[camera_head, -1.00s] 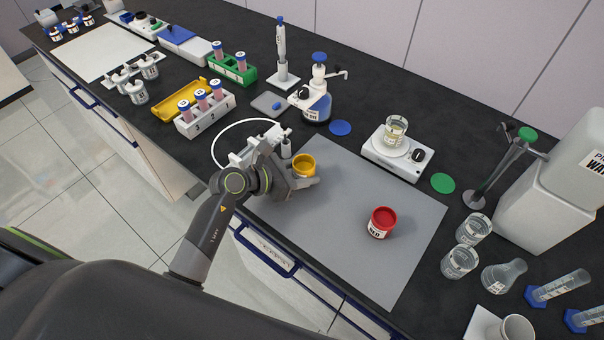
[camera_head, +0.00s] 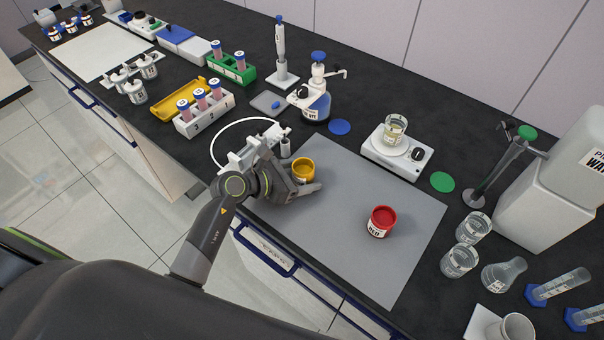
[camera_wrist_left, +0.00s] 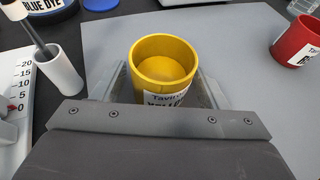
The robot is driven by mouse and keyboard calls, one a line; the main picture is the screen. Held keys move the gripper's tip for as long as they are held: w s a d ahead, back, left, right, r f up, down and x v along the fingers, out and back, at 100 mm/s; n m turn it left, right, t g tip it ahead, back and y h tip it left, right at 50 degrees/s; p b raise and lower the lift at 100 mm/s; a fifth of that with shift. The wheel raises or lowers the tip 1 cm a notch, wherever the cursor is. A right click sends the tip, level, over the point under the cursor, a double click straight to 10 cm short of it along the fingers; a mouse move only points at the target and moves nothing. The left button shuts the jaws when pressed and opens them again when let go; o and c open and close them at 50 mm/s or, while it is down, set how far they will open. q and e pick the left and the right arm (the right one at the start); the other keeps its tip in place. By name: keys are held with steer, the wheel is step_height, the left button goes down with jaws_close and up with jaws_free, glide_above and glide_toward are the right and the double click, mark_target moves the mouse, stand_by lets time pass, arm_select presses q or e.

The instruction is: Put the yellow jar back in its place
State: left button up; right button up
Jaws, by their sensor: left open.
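The yellow jar (camera_head: 303,168) stands upright at the left end of the grey mat (camera_head: 345,240), label facing front. My left gripper (camera_head: 302,185) is low over the mat with its fingers around the jar. In the left wrist view the jar (camera_wrist_left: 163,68) is between the two open fingers (camera_wrist_left: 165,90), its open top facing up. The jar's base and its contact with the mat are hidden by the gripper. My right gripper is not in view.
A red jar (camera_head: 381,222) stands on the mat to the right. A white balance with a beaker (camera_head: 395,130) is behind the mat. A blue-dye bottle (camera_head: 316,105) and a white stand (camera_head: 285,147) are near the gripper. The mat's middle is clear.

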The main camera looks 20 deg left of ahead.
arm_select(q)
steer(key=b+v, duration=0.1)
steer(key=v, duration=0.9)
steer(key=shift+s+a+r, duration=0.15)
steer(key=shift+a, duration=0.1)
steer(key=shift+s+a+r+b, duration=0.3)
steer(key=shift+s+a+r, duration=0.05)
steer(key=shift+s, duration=0.1)
